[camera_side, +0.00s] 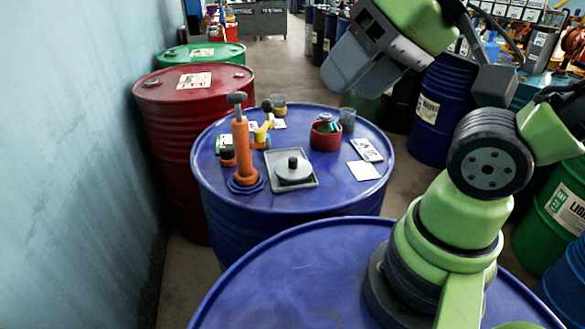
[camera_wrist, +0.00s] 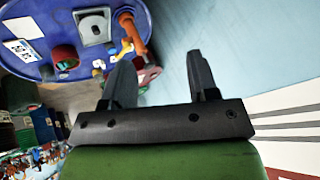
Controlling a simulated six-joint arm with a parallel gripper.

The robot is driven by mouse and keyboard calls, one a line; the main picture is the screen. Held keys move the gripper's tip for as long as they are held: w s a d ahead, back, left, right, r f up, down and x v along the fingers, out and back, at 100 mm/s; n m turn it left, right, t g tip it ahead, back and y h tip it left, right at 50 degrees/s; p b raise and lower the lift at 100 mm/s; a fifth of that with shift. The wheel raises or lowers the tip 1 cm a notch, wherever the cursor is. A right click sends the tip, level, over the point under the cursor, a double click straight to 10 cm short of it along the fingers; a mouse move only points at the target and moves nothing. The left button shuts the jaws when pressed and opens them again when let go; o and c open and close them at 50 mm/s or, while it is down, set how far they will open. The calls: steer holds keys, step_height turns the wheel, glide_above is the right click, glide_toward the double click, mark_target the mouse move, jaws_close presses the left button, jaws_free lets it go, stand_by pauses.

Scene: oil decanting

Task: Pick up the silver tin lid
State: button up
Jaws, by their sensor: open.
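The silver tin lid (camera_side: 293,170) is a round grey disc with a dark knob on top. It lies on a square grey tray (camera_side: 313,182) on the blue drum top. In the wrist view the lid (camera_wrist: 93,25) shows small near the top left, on the same tray. My gripper (camera_side: 345,72) is raised above and to the right of the drum top in the side view, well apart from the lid. In the wrist view my gripper (camera_wrist: 160,70) has its two fingers spread with nothing between them.
An orange upright tool (camera_side: 242,150) stands left of the tray. A red cup (camera_side: 325,136) with items in it stands behind it to the right. White cards (camera_side: 363,171) lie at right. Small jars (camera_side: 279,105) stand at the back. A blue wall (camera_side: 70,150) rises at left.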

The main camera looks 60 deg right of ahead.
steer(key=w+d+g+h, duration=0.15)
steer(key=w+d, duration=0.25)
steer(key=w, duration=0.4)
steer(key=m+g, duration=0.2)
steer(key=g, duration=0.4)
glide_above(293, 158)
steer(key=shift+h, duration=0.25)
steer(key=f, duration=2.2)
steer(key=shift+s+f, duration=0.2)
steer(key=shift+f, duration=0.15)
steer(key=f, duration=0.5)
steer(key=shift+w+f, duration=0.2)
steer(key=shift+f, duration=0.15)
steer(key=shift+c, duration=0.2)
jaws_close()
